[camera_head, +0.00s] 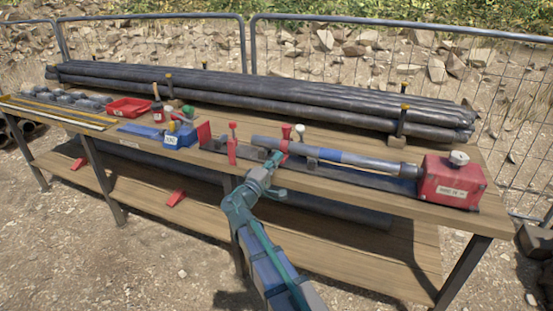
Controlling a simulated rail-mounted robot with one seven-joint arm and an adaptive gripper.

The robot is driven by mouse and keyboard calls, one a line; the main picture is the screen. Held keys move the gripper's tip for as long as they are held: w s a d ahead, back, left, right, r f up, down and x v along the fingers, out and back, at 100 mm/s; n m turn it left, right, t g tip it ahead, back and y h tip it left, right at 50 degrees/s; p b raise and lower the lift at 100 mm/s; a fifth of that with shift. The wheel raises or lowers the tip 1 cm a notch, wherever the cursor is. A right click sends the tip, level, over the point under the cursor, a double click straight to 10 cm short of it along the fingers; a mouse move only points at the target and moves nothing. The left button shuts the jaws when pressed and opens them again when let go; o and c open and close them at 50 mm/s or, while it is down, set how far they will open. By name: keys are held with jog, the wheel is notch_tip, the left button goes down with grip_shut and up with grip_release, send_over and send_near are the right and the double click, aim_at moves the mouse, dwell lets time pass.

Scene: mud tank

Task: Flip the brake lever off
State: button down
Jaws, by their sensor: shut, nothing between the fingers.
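My gripper (276,156), small and dark in this view, is at the front of the bench by a red clamp stand (284,146) that holds a long grey pipe with a blue band (335,156). The gripper is shut, and whether it touches the stand cannot be told. A white-knobbed lever (300,131) rises just right of the gripper, behind the pipe. A red upright lever (232,128) stands to the left. A red box (452,183) with a pale knob (459,158) and a small unreadable label sits at the right end. Which of these is the brake lever is not clear.
Dark pipes (270,95) lie stacked along the back of the wooden bench (460,217), between yellow-topped posts. A blue box (180,136), a red tray (129,107) and small tools sit at the left. A metal fence (250,45) stands behind.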

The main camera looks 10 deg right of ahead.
aim_at(298, 133)
jog(key=p+x, duration=0.1)
jog(key=x, duration=1)
jog(key=shift+w, duration=0.1)
jog(key=shift+r, duration=0.2)
